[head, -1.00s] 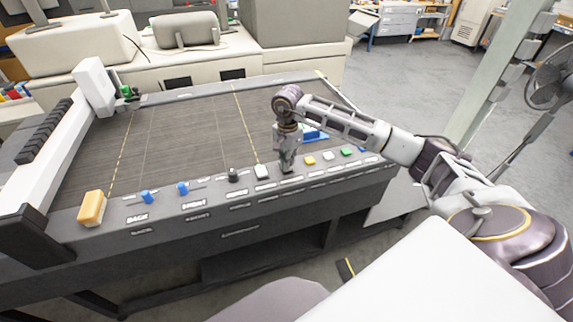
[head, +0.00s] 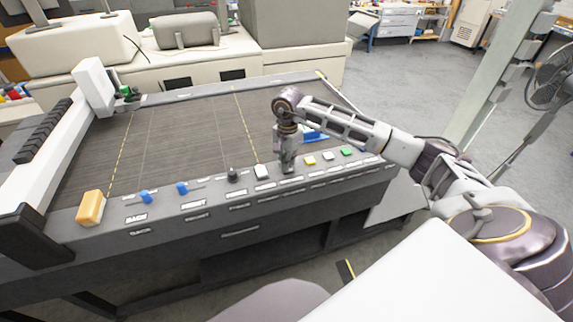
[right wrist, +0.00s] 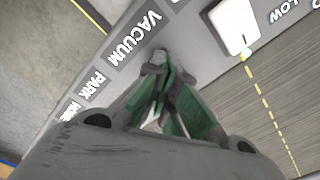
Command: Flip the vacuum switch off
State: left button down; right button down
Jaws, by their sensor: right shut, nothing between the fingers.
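My right gripper (head: 288,169) points down at the front control panel of the cutting table, between a white rocker switch (head: 262,171) and a yellow button (head: 310,160). It is shut with nothing in it. In the right wrist view, its fingertips (right wrist: 160,62) are beside the VACUUM label (right wrist: 135,40). The vacuum switch itself is hidden behind the fingers, so I cannot tell its position or whether they touch it. A white rocker switch (right wrist: 234,25) shows up and to the right of the fingertips. My left gripper is not in view.
The dark table bed (head: 190,130) is flat and mostly clear. A black knob (head: 233,175) and two blue knobs are left of the white rocker. White and green (head: 346,151) buttons are to the right. A yellow-orange block (head: 91,207) is at the panel's left end.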

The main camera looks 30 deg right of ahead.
jog(key=shift+s, duration=0.1)
jog(key=shift+r+p, duration=1.7)
jog(key=shift+r, duration=1.7)
